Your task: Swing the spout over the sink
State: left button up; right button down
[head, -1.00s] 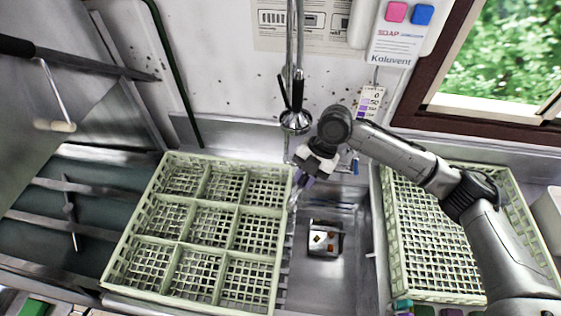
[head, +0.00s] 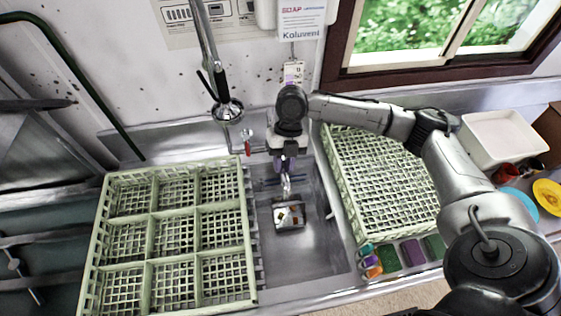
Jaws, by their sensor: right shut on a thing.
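My right gripper (head: 286,176) points down over the back part of the steel sink (head: 312,252). It is shut on the spout, whose shiny metal end (head: 287,188) shows just below the fingers. The spout end hangs above the sink, behind a small metal tray with food scraps (head: 289,216). The gripper hides most of the spout. A red tap handle (head: 247,140) shows to the left of the gripper, by the wall. My left gripper is not in view.
A spray head (head: 228,110) hangs on a pipe left of my right arm. A compartment rack (head: 172,240) stands left of the sink, and another green rack (head: 385,185) stands right. Several sponges (head: 388,258) lie at the front right. The sink's front part is clear.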

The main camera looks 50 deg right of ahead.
jog(key=c, duration=1.4)
grip_release()
jog(key=o, duration=0.4)
jog(key=shift+s+d, duration=0.15)
jog(key=shift+d, duration=0.05)
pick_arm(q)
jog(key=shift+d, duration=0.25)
pick_arm(e)
jog(key=shift+o, duration=0.2)
jog(key=shift+r, duration=0.2)
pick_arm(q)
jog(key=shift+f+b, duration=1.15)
pick_arm(e)
jog(key=v, duration=1.3)
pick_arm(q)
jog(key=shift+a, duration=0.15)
pick_arm(e)
jog(key=shift+d+r, duration=0.1)
jog(key=shift+r, duration=0.05)
